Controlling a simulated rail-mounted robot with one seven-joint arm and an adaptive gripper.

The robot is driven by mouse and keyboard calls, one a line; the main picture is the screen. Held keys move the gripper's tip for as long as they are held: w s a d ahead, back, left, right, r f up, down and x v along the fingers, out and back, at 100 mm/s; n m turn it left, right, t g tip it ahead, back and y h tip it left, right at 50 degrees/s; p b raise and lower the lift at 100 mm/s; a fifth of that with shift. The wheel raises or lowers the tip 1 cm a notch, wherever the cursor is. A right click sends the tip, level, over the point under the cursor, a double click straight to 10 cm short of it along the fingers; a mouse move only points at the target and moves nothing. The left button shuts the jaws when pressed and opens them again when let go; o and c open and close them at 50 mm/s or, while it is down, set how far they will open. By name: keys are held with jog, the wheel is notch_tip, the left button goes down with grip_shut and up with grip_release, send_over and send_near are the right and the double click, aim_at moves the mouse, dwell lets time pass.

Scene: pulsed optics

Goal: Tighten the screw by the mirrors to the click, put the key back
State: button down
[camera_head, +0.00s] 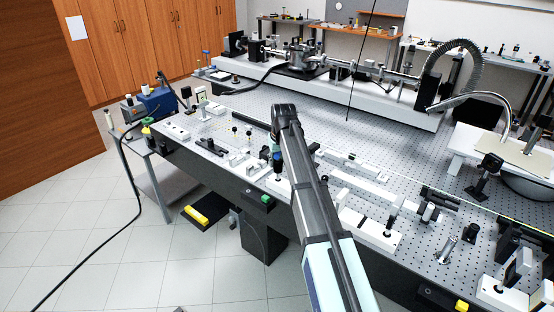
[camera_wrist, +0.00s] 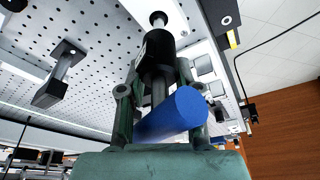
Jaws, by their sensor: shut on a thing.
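My gripper (camera_wrist: 155,105) is shut on the key (camera_wrist: 172,117), whose thick blue handle lies at a slant between the fingers in the wrist view. In the head view a small blue part of the key (camera_head: 277,156) shows beside my arm, over the front edge of the optical table. Beyond the fingers in the wrist view is a black part with a round metal end (camera_wrist: 158,19); I cannot tell whether the key touches it. Small mounts with dark knobs (camera_head: 235,131) stand left of my gripper. The screw itself is hidden or too small to tell.
The perforated optical table (camera_head: 345,130) carries white rails and blocks (camera_head: 370,231) right of my arm. A long raised beamline (camera_head: 370,90) runs along the back. A black cable (camera_head: 125,165) hangs at the left. Bare floor (camera_head: 90,240) lies in front.

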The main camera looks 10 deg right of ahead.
jog(key=c, duration=0.7)
grip_release()
jog(key=shift+s+f, duration=0.1)
jog(key=v, duration=1.1)
jog(key=shift+s+r, duration=0.1)
jog(key=shift+r, duration=0.25)
notch_tip(320, 180, up, 4)
jog(key=p, duration=0.2)
jog(key=shift+r+p, duration=0.15)
jog(key=shift+p, duration=0.2)
